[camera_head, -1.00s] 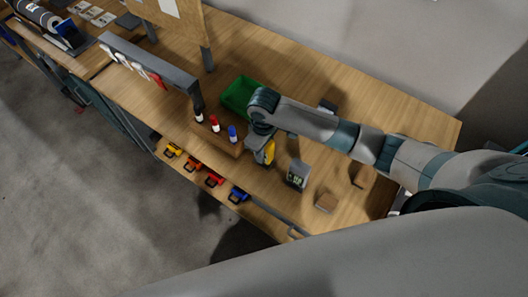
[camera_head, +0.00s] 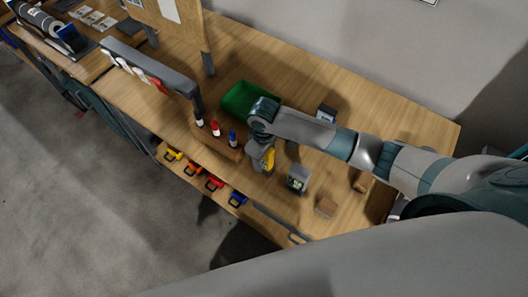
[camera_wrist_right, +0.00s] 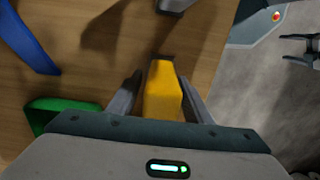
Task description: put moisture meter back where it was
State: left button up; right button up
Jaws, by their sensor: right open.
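A yellow handheld device with a dark end, which looks like the moisture meter (camera_wrist_right: 162,92), is between the fingers of my right gripper (camera_wrist_right: 158,97) in the wrist view. The fingers are open on either side of it; I cannot tell whether they touch it. In the head view, the right gripper (camera_head: 262,156) is over the table with the yellow device (camera_head: 269,159) beside it, partly hidden. A dark two-fingered shape, apparently my left gripper (camera_wrist_right: 299,48), shows apart from the table at the wrist view's right edge, fingers spread.
A green tray (camera_head: 241,98) stands behind the right gripper. A wooden block with markers (camera_head: 215,138) is left of it. A grey device with a display (camera_head: 298,178) and a small wooden block (camera_head: 326,207) are to the right. Several coloured clamps (camera_head: 192,168) line the front edge.

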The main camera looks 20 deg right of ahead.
notch_tip(320, 180, up, 11)
jog(key=b, duration=0.3)
jog(key=shift+b, duration=0.4)
jog(key=shift+r, duration=0.5)
